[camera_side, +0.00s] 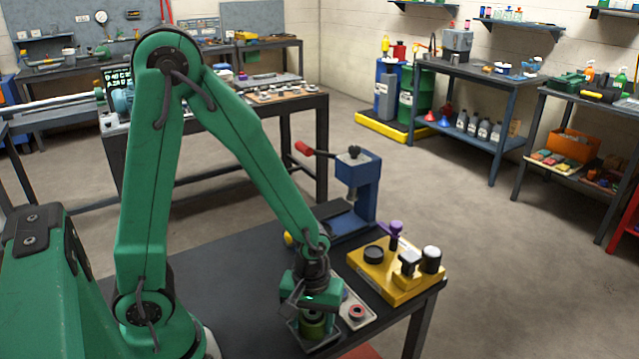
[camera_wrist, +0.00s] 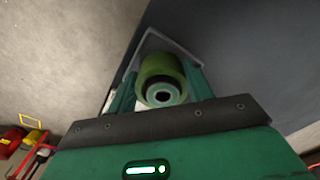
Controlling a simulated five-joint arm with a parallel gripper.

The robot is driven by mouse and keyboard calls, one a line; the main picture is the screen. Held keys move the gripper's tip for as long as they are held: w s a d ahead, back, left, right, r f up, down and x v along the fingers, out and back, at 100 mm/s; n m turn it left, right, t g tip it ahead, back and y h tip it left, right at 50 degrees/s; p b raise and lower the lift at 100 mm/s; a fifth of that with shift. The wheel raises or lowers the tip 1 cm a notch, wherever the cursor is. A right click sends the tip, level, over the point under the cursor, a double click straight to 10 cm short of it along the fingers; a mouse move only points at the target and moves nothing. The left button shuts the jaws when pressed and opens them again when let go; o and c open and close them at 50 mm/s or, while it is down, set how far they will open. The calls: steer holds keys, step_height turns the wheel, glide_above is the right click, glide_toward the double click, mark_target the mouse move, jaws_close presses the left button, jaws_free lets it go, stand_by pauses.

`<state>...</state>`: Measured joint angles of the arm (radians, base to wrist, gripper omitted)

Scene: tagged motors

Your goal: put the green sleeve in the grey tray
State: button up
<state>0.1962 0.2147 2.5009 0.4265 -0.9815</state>
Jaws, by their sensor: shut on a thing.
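My gripper (camera_side: 314,308) points down near the front edge of the dark bench. It is shut on the green sleeve (camera_side: 313,328), a short olive-green cylinder held upright. In the wrist view the sleeve (camera_wrist: 158,66) sits between the two green fingers (camera_wrist: 160,88), with a dark and pale hollow end facing the camera. The grey tray (camera_side: 293,328) lies directly under the sleeve, and its rim shows around it. The tray's rim (camera_wrist: 132,60) also shows beyond the sleeve in the wrist view. I cannot tell whether the sleeve touches the tray floor.
A pale plate with a red-ringed part (camera_side: 357,312) lies just right of the tray. A yellow fixture (camera_side: 385,275) with black knobs and a purple handle stands farther right. A blue press (camera_side: 357,190) with a red lever stands behind. The bench left of my gripper is clear.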

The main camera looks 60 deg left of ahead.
steer(key=o, duration=1.3)
steer(key=shift+f, duration=0.1)
steer(key=shift+r, duration=6.15)
steer(key=shift+s+a+r+m+t, duration=0.65)
steer(key=shift+a+r+m+t, duration=0.25)
steer(key=shift+r+m, duration=0.8)
steer(key=shift+s+a+r+m+t, duration=0.8)
steer(key=shift+r+m, duration=0.5)
steer(key=shift+r, duration=0.7)
steer(key=shift+s+a+r+m+t, duration=0.5)
steer(key=shift+a+r+m+t, duration=0.5)
steer(key=shift+r+m, duration=0.7)
